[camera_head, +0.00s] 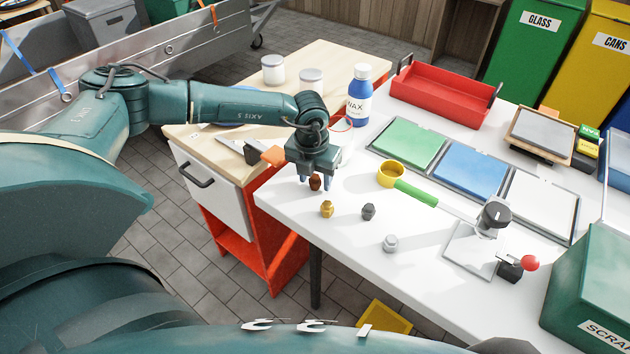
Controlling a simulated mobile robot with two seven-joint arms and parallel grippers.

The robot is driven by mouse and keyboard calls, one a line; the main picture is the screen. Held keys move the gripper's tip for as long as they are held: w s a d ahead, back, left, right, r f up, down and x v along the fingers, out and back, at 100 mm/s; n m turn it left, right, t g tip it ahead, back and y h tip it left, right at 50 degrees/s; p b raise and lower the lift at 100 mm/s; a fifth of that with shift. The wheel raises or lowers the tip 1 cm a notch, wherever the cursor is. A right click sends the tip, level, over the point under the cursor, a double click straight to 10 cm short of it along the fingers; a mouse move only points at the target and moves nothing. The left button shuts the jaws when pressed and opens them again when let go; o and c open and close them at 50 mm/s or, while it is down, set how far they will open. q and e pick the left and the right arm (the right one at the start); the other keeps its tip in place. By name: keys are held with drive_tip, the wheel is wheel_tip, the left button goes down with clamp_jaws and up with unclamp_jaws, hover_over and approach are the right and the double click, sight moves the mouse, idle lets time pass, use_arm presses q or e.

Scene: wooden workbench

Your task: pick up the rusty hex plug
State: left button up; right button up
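The rusty hex plug (315,183) is small and reddish brown. It is at the left end of the white worktop, near its front edge. My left gripper (317,182) points down over it, with one blue-grey fingertip on each side of the plug. The fingers look spread, with a small gap to the plug on both sides. Whether the plug touches the worktop is hard to tell. My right gripper is not in view.
A brass plug (327,209), a dark grey plug (368,211) and a silver plug (391,243) stand nearby. A blue bottle (359,97) stands behind my gripper. The front right worktop holds a red-knobbed device (529,263).

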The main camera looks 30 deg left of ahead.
sight(315, 177)
use_arm(q)
drive_tip(key=c, duration=0.9)
drive_tip(key=shift+r, duration=0.15)
drive_tip(key=shift+c, duration=0.2)
wheel_tip(315, 177, up, 10)
drive_tip(key=shift+f, duration=0.2)
drive_tip(key=shift+s+r, duration=0.1)
